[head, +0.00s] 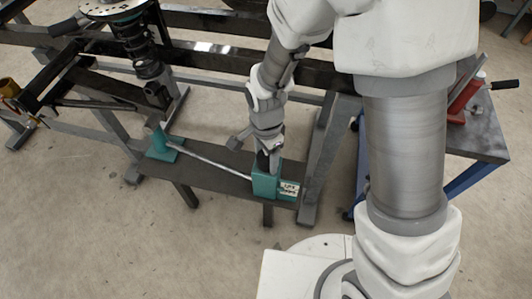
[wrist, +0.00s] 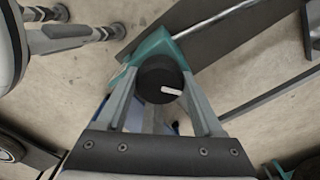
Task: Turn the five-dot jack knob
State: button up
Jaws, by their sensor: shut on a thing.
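The jack knob (wrist: 160,79) is a round black knob with a white pointer mark, centred in the wrist view. It sits on top of a teal jack block (wrist: 150,47), which also shows in the head view (head: 264,184) at the front of a dark bench plate. No dots can be made out on the knob. My gripper (wrist: 163,90) is shut on the knob, with one grey finger on each side of it. In the head view my gripper (head: 270,160) points down onto the block and hides most of the knob.
A small label plate (head: 288,190) is beside the teal block. A metal rod (head: 210,160) runs from it to another teal block (head: 163,147) at left. A spring assembly (head: 145,55) stands behind. A blue-legged table (head: 478,140) is at right.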

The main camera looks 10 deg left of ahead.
jog(key=n+p, duration=0.1)
jog(key=n, duration=0.6)
jog(key=shift+d, duration=0.1)
jog(key=n, duration=0.4)
jog(key=shift+p, duration=0.35)
jog(key=n, duration=0.3)
jog(key=shift+n+p, duration=0.3)
jog(key=shift+n, duration=0.1)
jog(key=n, duration=0.3)
jog(key=shift+d+n+p, duration=0.1)
jog(key=shift+n+p, duration=0.2)
jog(key=shift+p, duration=0.1)
jog(key=n+p, duration=0.1)
jog(key=n, duration=0.2)
jog(key=shift+r+n, duration=0.1)
jog(key=shift+n, duration=0.2)
jog(key=n+p, duration=0.1)
jog(key=n, duration=0.3)
jog(key=shift+w, duration=0.1)
jog(key=shift+n+p, duration=0.65)
jog(key=shift+n, duration=1.15)
